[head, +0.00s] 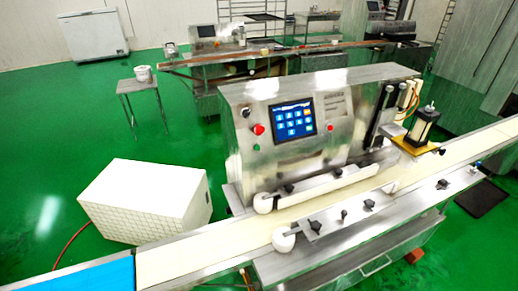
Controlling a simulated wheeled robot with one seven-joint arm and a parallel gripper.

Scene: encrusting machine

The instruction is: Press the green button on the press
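The press (238,105) is a large steel machine in the middle of the head view, standing over a conveyor. A small green button (256,147) is on the left part of its front panel. A larger red knob (258,129) sits just above the green button. A blue touchscreen (293,120) is to the right of both. Another small red button (330,128) is right of the screen. Nothing covers the green button. My gripper and arm do not show in this view.
The cream conveyor belt (200,254) runs across the front, with a blue section (95,277) at lower left. A white box (140,205) stands on the green floor left of the press. Guide rails and white rollers (284,240) lie before the panel. A small table (140,87) stands farther back.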

